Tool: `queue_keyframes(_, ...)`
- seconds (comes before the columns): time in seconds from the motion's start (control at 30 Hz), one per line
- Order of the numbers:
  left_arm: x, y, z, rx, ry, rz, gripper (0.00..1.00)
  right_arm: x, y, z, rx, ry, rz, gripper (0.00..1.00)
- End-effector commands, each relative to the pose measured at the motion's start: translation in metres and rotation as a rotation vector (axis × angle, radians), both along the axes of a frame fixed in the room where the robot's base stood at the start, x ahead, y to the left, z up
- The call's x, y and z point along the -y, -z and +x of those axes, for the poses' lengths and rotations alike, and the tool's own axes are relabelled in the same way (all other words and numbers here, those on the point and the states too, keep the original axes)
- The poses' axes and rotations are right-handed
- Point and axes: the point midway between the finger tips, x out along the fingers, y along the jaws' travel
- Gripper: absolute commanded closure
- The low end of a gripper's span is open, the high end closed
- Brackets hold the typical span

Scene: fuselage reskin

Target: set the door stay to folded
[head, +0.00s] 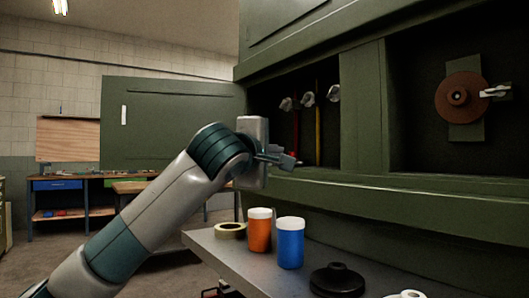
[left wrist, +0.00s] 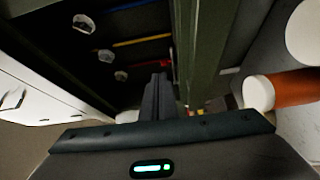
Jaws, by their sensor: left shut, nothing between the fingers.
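The green door panel (head: 165,125) stands open at the left of the bay, with a pale strip on its face. I cannot pick out the door stay for certain in either view; it may be hidden behind my left arm and gripper. My left gripper (head: 290,160) is at the lower left edge of the open bay, beside the door's hinge side. Its fingers are shut and empty. In the left wrist view the closed fingers (left wrist: 157,95) point into the dark bay, close to a green frame edge (left wrist: 205,60). My right gripper is not in view.
The bay holds silver knobs (head: 308,98) and red and yellow rods (head: 318,130). A brown disc (head: 455,98) sits in the right bay. Below, a grey shelf (head: 225,250) carries an orange jar (head: 259,232), a blue jar (head: 290,245), a tape roll (head: 230,230) and a black round part (head: 337,281).

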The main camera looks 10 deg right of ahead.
Motion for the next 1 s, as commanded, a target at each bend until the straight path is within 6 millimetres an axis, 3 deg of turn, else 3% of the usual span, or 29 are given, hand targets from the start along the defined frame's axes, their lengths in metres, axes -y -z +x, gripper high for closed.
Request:
queue_keyframes(0.2, -0.018, -0.002, -0.029, 0.004, -0.002, -0.001, 1.00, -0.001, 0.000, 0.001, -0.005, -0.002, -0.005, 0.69)
queue_keyframes(0.4, -0.026, -0.001, -0.043, 0.001, -0.003, -0.002, 1.00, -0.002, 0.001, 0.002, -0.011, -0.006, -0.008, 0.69)
queue_keyframes(1.0, -0.028, -0.001, -0.045, 0.001, -0.004, -0.002, 1.00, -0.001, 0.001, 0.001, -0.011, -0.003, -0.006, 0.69)
